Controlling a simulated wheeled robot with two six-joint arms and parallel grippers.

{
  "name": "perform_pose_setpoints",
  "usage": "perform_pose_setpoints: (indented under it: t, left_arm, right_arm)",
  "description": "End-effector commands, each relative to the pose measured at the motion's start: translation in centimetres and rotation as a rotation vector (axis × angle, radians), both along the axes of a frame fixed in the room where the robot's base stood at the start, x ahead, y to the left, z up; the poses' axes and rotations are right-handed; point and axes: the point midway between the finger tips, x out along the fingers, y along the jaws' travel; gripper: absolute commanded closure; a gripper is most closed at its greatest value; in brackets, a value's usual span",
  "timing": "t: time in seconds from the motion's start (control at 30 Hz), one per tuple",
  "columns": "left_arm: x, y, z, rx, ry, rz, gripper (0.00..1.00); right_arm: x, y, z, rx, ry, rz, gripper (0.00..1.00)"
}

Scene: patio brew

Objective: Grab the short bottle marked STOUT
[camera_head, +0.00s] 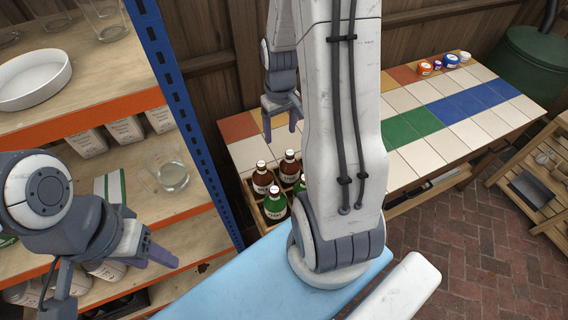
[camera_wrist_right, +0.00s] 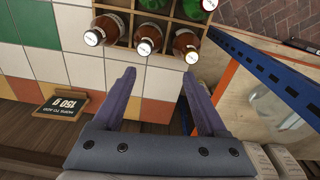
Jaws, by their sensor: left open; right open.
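Brown bottles (camera_head: 262,180) and green bottles (camera_head: 275,206) with white caps stand in a divided wooden crate (camera_head: 247,196) near the table's left end. Their label words are too small to read, so I cannot tell which is STOUT. My right gripper (camera_head: 282,116) is open and empty behind the crate; my own arm hides the crate's right side. In the right wrist view, the open right gripper (camera_wrist_right: 159,80) points at a row of brown bottles (camera_wrist_right: 148,40), apart from them. My left gripper (camera_head: 158,250) is open and empty before the shelves.
A blue-posted shelf rack (camera_head: 172,75) stands at left, holding a glass jug (camera_head: 168,170) and a white dish (camera_head: 34,78). The tiled table (camera_head: 430,118) is mostly clear, with small tubs (camera_head: 437,64) at its far end. A dark sign (camera_wrist_right: 62,106) lies near the right gripper.

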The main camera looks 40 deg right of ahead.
Motion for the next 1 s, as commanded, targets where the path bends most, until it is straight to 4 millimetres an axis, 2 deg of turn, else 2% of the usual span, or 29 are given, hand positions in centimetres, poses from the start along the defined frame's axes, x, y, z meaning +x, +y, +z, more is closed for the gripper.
perform_pose_setpoints:
  t: [0.03,0.1,0.2,0.43,0.67,1.0]
  left_arm:
    - [0.0,0.0,0.0,0.0,0.0,0.0,0.5]
    - [0.0,0.0,0.0,0.0,0.0,0.0,0.5]
    - [0.0,0.0,0.2,0.0,0.0,0.0,0.5]
    - [0.0,0.0,0.8,0.0,0.0,0.0,0.5]
    - [0.0,0.0,1.2,0.0,0.0,0.0,0.5]
    - [0.0,0.0,2.8,0.0,0.0,0.0,0.5]
  right_arm:
    - [-0.3,-1.7,-0.7,0.009,0.02,-0.021,0.25]
    - [-0.5,-2.9,-1.3,0.015,0.034,-0.031,0.25]
    - [-0.7,-3.7,-2.4,0.022,0.046,-0.035,0.25]
    - [-0.7,-3.7,-5.8,0.024,0.049,-0.034,0.25]
    - [-0.6,-3.5,-7.3,0.022,0.046,-0.033,0.25]
    - [-0.4,-3.2,-11.4,0.021,0.046,-0.035,0.25]
